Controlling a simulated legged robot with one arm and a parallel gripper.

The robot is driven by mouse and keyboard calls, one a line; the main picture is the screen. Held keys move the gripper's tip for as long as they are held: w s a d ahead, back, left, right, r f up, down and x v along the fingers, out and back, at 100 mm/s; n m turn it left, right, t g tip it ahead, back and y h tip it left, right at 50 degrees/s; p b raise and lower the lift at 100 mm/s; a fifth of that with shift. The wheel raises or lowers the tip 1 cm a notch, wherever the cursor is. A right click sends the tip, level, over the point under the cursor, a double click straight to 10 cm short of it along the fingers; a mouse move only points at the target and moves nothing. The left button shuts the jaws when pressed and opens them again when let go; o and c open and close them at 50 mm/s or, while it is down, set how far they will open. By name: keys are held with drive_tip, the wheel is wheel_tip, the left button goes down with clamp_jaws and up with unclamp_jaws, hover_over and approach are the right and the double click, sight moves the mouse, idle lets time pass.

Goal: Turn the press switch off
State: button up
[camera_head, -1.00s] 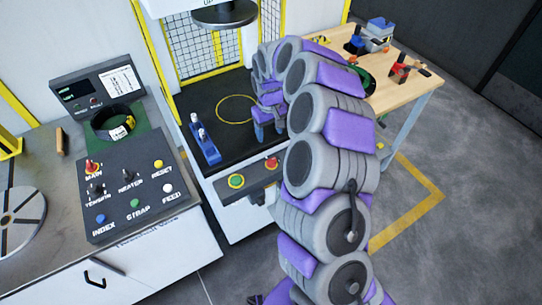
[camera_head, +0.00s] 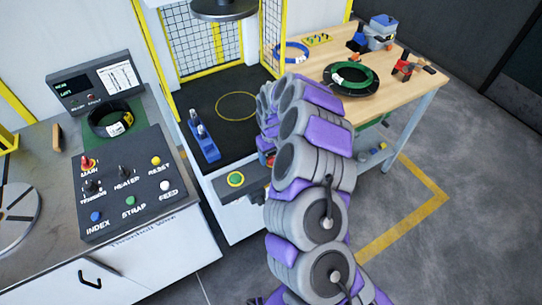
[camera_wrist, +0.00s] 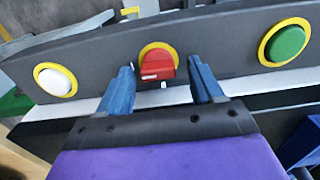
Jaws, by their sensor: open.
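The press switch is a red rotary knob (camera_wrist: 157,64) with a yellow ring on the dark front panel (camera_wrist: 105,67), seen in the wrist view. My gripper (camera_wrist: 164,80) is open, its two blue fingers on either side of the red knob. I cannot tell whether the fingertips touch it. In the head view my gripper (camera_head: 266,158) is at the press's front panel (camera_head: 240,192), mostly hidden behind my arm. The press bed (camera_head: 232,112) shows a yellow circle and is empty there.
A green button (camera_wrist: 286,44) sits right of the knob and a white button (camera_wrist: 55,79) left of it. A blue fixture (camera_head: 204,142) stands on the press bed. A control console (camera_head: 130,185) is at the left. A wooden table (camera_head: 402,80) with tools and a dark coil (camera_head: 351,78) is at the right.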

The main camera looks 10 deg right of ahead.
drive_tip(key=shift+d, duration=0.25)
drive_tip(key=shift+c, duration=0.3)
drive_tip(key=shift+a, duration=0.2)
drive_tip(key=c, duration=1)
